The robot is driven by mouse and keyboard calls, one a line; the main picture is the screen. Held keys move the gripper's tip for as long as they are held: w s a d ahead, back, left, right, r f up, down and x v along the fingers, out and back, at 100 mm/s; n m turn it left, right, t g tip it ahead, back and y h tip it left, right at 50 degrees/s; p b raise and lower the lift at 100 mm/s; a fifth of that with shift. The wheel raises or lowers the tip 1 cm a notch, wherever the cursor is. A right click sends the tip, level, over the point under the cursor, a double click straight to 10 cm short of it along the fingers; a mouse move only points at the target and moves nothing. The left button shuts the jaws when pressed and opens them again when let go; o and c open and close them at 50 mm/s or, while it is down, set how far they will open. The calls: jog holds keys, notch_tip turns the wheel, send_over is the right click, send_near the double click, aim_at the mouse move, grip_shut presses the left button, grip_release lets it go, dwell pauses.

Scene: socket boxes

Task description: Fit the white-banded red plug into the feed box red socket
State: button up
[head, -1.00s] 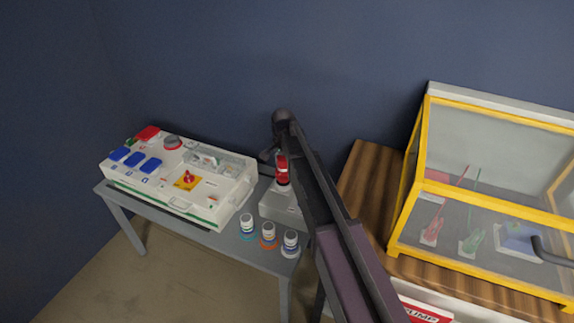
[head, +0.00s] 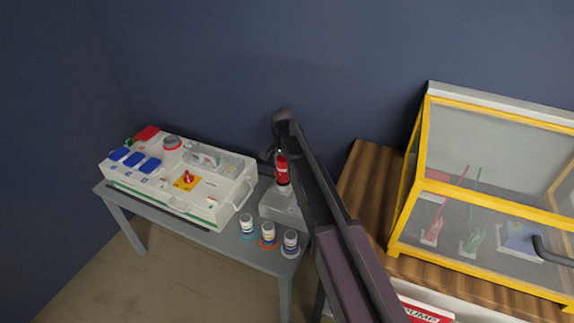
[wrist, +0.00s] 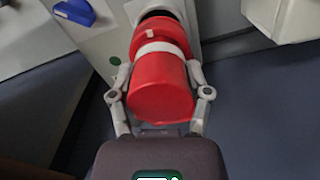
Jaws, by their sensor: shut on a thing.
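The white-banded red plug (wrist: 160,85) fills the middle of the wrist view, its thick end toward the camera. My gripper (wrist: 160,95) is shut on it, one finger on each side. The plug's far end is at a dark round ring (wrist: 158,14) on a pale box face (wrist: 105,45); I cannot tell how far it enters. In the head view the plug (head: 282,170) stands upright above a small grey box (head: 285,207), beside my gripper (head: 277,155), which my arm partly hides. I cannot tell which box is the feed box.
A large white box (head: 215,205) with blue and red lids stands left on the grey table (head: 225,238). Three small jars (head: 268,237) stand at the table's front edge. A yellow-framed clear case (head: 430,180) stands right on a wooden top (head: 362,178). A blue flap (wrist: 75,11) shows in the wrist view.

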jog(key=shift+f, duration=0.3)
jog(key=shift+f+b, duration=0.35)
jog(key=shift+b, duration=0.25)
jog(key=shift+f+b, duration=0.3)
jog(key=shift+f+b, duration=0.6)
jog(key=o, duration=1.2)
jog(key=shift+r, duration=0.1)
notch_tip(320, 180, up, 7)
jog(key=p, duration=0.7)
jog(key=shift+w, duration=0.15)
